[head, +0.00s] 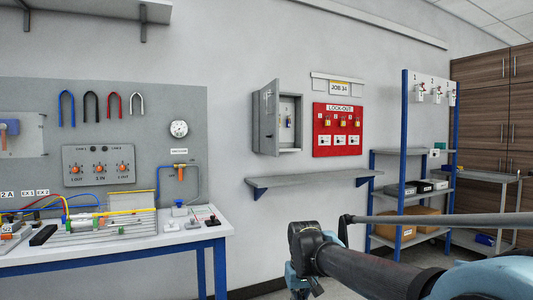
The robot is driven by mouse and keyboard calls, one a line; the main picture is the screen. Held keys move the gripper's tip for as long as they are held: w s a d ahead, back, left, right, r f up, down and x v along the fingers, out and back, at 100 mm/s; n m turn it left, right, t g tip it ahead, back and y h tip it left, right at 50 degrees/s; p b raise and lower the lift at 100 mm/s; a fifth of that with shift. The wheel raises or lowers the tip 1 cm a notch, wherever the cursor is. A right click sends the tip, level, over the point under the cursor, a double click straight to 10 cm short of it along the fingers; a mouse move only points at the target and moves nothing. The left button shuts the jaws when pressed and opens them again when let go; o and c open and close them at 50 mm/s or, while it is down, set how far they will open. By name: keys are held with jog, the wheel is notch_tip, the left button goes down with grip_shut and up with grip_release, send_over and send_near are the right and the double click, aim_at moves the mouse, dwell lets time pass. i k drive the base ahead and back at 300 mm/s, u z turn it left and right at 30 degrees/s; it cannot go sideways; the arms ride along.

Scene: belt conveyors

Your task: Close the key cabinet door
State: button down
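The key cabinet (290,119) is a small grey box on the wall, left of the red lock-out board. Its door (266,118) stands open, swung out on the left side. Inside, a key or tag hangs on the back panel. My arm reaches in from the lower right, well below and right of the cabinet, and touches nothing on it. The end of my arm shows at the bottom centre, but my gripper's fingers cannot be made out.
A grey wall shelf (315,181) juts out below the cabinet. The red lock-out board (337,130) with padlocks hangs to its right. A blue-legged workbench (130,250) stands at left. A blue-post rack (405,150) with boxes stands at right.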

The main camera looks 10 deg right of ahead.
aim_at(269, 120)
jog(key=u, duration=0.05)
jog(key=i, duration=1)
jog(key=z, duration=0.05)
